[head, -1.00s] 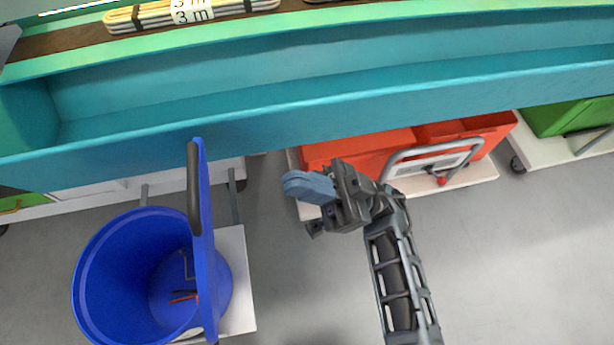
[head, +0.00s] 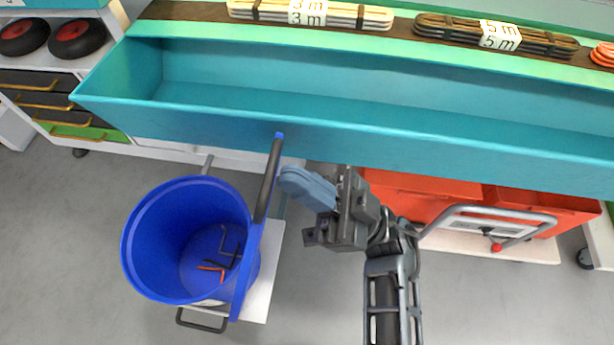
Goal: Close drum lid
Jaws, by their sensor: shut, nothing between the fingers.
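The blue drum (head: 150,245) stands open at the lower left in the head view. Hex keys and something orange lie on its floor. Its blue lid (head: 246,270) stands upright on edge at the drum's right side, with a dark handle (head: 267,181) along its upper part. My gripper (head: 292,181) is shut and empty. Its fingertips point left, just right of the lid's handle; I cannot tell whether they touch it.
A long teal trough (head: 340,125) runs across behind the drum, with cable bundles (head: 310,14) on the ledge beyond. Red bins (head: 430,195) on a cart stand to the right. The drum sits on a white cart (head: 262,285). Grey floor is clear in front.

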